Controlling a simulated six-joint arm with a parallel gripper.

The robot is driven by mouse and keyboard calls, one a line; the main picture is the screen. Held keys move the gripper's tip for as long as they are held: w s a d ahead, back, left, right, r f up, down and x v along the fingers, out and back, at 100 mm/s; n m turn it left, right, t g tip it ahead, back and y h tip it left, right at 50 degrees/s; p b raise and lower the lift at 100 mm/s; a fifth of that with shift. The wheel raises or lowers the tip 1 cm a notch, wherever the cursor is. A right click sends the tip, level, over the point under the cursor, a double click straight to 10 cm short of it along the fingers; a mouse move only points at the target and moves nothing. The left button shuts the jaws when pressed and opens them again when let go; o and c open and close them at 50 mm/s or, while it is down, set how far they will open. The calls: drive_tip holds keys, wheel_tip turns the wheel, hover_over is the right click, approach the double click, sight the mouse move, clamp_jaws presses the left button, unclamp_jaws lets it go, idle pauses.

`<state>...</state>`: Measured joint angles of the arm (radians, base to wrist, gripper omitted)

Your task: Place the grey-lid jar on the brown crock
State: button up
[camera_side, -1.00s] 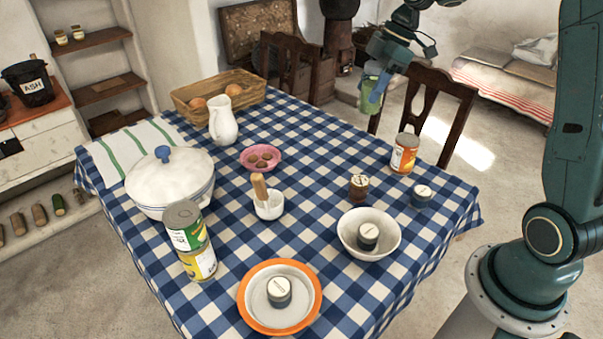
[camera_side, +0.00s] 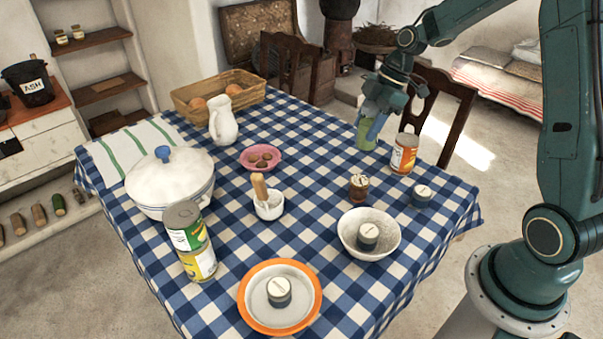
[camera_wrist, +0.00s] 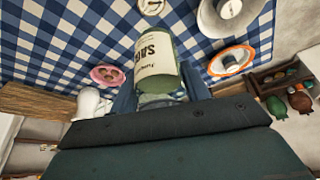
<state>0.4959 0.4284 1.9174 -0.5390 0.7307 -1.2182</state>
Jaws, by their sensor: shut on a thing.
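My gripper (camera_side: 372,122) is shut on a green jar (camera_side: 364,138) at the back right of the table. In the wrist view the jar (camera_wrist: 157,58) shows a pale label with dark lettering, partly readable as "SAGE". I cannot make out a grey lid on it. A small brown pot with a cream top (camera_side: 358,188), which looks like the brown crock, stands on the cloth, nearer the camera than the jar and apart from it. Whether the jar touches the table I cannot tell, but it appears held above it.
An orange-labelled can (camera_side: 403,155) stands close to the right of the held jar. A grey jar (camera_side: 422,196), a white bowl (camera_side: 346,236) with a jar in it and an orange-rimmed plate (camera_side: 244,298) are nearer. A pink dish (camera_side: 275,165) lies left. Cloth between is clear.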

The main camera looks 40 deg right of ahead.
sight(364, 146)
wheel_tip(364, 146, down, 6)
drive_tip(key=shift+f, duration=0.25)
drive_tip(key=shift+f, duration=2.1)
drive_tip(key=shift+f, duration=0.2)
drive_tip(key=o, duration=1.1)
drive_tip(key=shift+c, duration=0.2)
drive_tip(key=shift+r, duration=0.15)
drive_tip(key=v, duration=1.2)
drive_tip(key=shift+r, duration=0.15)
